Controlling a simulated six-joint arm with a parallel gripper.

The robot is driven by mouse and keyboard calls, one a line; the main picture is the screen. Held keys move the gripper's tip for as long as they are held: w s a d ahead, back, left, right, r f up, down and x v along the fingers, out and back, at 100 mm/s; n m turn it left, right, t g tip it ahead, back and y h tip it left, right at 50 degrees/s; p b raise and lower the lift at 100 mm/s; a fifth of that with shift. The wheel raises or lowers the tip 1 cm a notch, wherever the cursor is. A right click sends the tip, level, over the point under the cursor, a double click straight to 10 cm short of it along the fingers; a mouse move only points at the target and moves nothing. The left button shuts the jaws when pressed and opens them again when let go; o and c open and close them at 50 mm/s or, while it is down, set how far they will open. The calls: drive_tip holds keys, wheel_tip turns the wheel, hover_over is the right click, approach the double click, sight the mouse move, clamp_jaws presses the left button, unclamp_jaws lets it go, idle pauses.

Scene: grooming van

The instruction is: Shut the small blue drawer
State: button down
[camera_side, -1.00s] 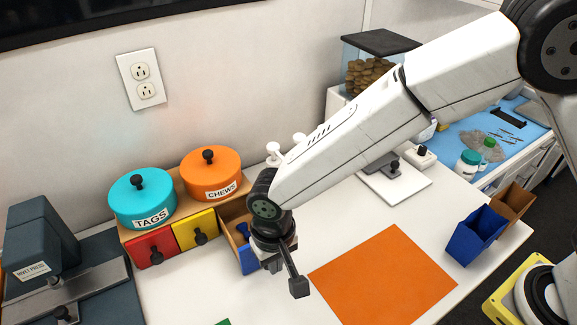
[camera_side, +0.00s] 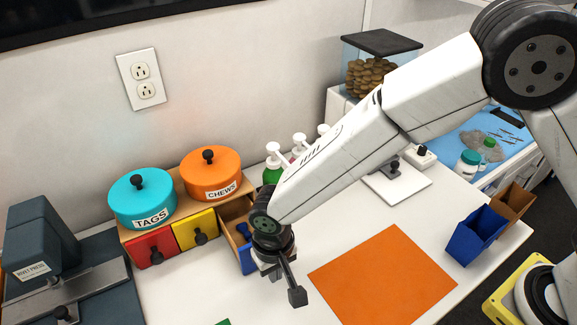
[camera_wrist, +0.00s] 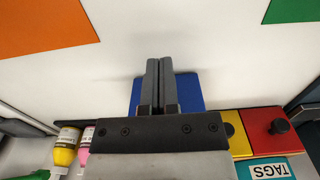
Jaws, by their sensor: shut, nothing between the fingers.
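The small blue drawer (camera_side: 247,264) stands pulled out of the wooden box, at the right of the red and yellow drawers. Its inside shows from above, with a small blue thing in it that I cannot make out. My gripper (camera_side: 297,297) is shut and empty, pointing down in front of the blue drawer. My wrist hides part of the drawer in the side view. In the wrist view the blue drawer (camera_wrist: 187,88) shows behind and beside my shut fingers (camera_wrist: 159,62). I cannot tell whether they touch it.
The red drawer (camera_side: 151,249) and yellow drawer (camera_side: 196,231) look shut. Teal (camera_side: 142,199) and orange (camera_side: 212,174) tins stand on the box. Pump bottles (camera_side: 273,168) stand behind my arm.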

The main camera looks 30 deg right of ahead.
sight(248, 234)
drive_tip(key=shift+w, duration=6.25)
drive_tip(key=shift+s, duration=1.05)
wheel_tip(248, 234, up, 8)
drive_tip(key=shift+d, duration=0.15)
